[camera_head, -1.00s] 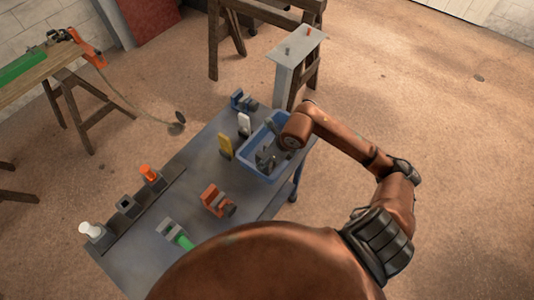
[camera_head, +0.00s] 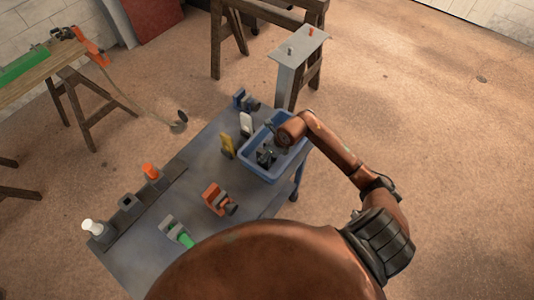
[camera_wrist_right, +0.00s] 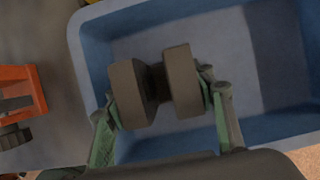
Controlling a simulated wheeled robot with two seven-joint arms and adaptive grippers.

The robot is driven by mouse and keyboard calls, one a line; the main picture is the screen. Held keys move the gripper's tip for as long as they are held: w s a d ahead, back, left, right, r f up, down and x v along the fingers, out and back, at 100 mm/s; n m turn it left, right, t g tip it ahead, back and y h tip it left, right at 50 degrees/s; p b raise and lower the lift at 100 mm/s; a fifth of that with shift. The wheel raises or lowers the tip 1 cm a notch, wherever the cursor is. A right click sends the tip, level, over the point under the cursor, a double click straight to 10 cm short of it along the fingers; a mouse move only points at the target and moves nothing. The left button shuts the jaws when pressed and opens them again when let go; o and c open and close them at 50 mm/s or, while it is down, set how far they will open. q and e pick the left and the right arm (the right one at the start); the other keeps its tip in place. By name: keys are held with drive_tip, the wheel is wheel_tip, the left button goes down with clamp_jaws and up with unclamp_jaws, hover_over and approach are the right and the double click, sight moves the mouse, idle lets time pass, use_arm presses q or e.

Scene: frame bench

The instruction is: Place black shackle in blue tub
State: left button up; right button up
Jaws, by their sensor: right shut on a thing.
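The blue tub (camera_head: 290,168) stands at the far right end of the grey bench. It fills most of the right wrist view (camera_wrist_right: 95,65), and its floor looks bare there. In the head view the right gripper (camera_head: 270,150) points down over the tub's opening. I cannot tell whether the piece touches the tub floor. My left gripper is not in view.
An orange clamp-like piece (camera_head: 213,197) lies left of the tub. A green-ended piece (camera_head: 177,232) and a dark rack (camera_head: 128,203) occupy the near left.

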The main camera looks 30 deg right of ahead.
drive_tip(key=shift+r, duration=0.1)
drive_tip(key=o, duration=1.7)
drive_tip(key=v, duration=1.2)
drive_tip(key=shift+s, duration=0.1)
